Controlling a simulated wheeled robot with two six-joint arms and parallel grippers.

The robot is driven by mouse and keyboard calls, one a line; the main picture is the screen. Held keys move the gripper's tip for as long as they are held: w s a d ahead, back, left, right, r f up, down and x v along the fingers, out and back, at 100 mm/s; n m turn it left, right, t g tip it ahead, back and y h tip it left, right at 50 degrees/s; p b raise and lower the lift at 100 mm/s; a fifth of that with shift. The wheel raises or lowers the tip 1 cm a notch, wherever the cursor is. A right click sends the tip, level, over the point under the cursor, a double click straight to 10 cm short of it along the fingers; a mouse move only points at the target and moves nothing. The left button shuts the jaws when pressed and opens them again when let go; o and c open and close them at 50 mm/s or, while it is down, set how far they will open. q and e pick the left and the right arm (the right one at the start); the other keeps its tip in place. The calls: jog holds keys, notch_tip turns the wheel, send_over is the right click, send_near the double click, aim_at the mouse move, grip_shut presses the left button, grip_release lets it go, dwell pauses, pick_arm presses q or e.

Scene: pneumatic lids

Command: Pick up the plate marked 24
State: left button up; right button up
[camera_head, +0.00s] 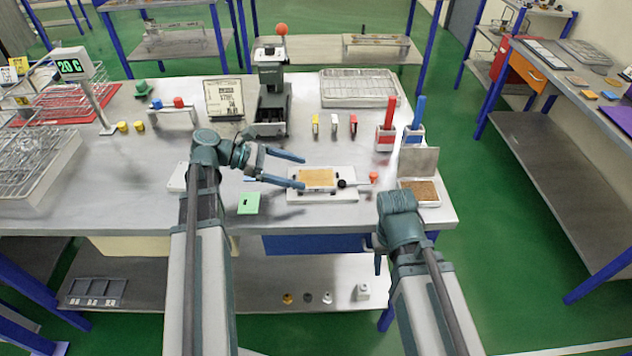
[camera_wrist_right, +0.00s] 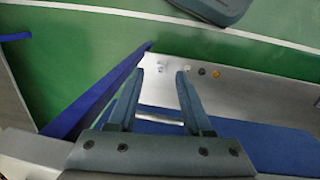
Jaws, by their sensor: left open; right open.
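I cannot read the number 24 on anything in these views. A tan plate (camera_head: 322,178) lies in a pale fixture (camera_head: 330,196) near the table's front middle; any mark on it is too small to read. My left gripper (camera_head: 303,172) is open, its fingers pointing right at the left end of this fixture. Whether it touches the plate, I cannot tell. My right gripper (camera_wrist_right: 158,73) is open and empty in the right wrist view, pointing down past the table's front edge. In the head view the right forearm mostly hides it.
A green card (camera_head: 248,204) lies left of the fixture. An open box with brown contents (camera_head: 421,190) stands at its right. A dark press (camera_head: 271,95), a wire tray (camera_head: 358,88) and red and blue holders (camera_head: 385,138) stand further back. Small parts (camera_head: 307,297) lie on the lower shelf.

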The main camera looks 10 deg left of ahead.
aim_at(323, 177)
pick_arm(q)
jog(key=b+x, duration=0.2)
jog(key=x, duration=0.3)
jog(key=shift+f, duration=0.25)
jog(key=c, duration=1.4)
jog(key=shift+w+r, duration=0.1)
jog(key=shift+r, duration=0.1)
jog(key=shift+c, duration=0.2)
